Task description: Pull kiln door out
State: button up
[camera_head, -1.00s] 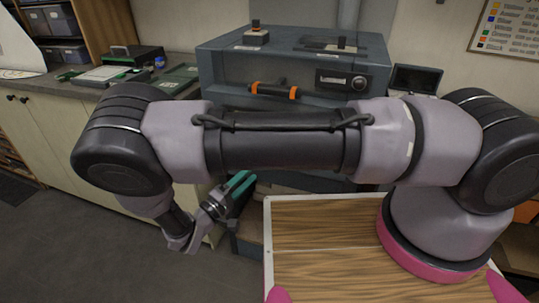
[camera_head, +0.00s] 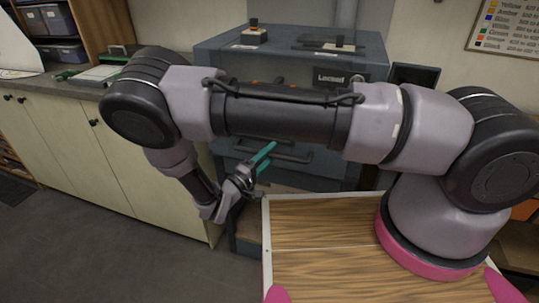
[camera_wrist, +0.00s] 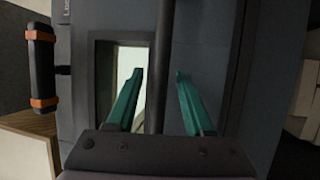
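The kiln (camera_head: 222,62) is a blue-grey box at the back centre, with a dark bar handle (camera_head: 290,157) low on its front. My gripper (camera_head: 268,152) has teal fingers and is near this handle. In the wrist view the open fingers (camera_wrist: 158,78) lie on either side of a dark bar (camera_wrist: 162,40), which runs upright in the picture. I cannot tell whether the bar is between the fingers in depth or beyond them; no grip shows. A black handle with orange ends (camera_wrist: 42,62) is at the left there; my arm mostly hides it in the head view.
A wooden-topped board with a pale rim (camera_head: 325,245) is in front of the kiln on the right. A cream cabinet (camera_head: 75,150) with a counter stands on the left. The floor (camera_head: 110,255) at lower left is clear. My arm crosses the kiln front.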

grip_shut()
dwell(1.3)
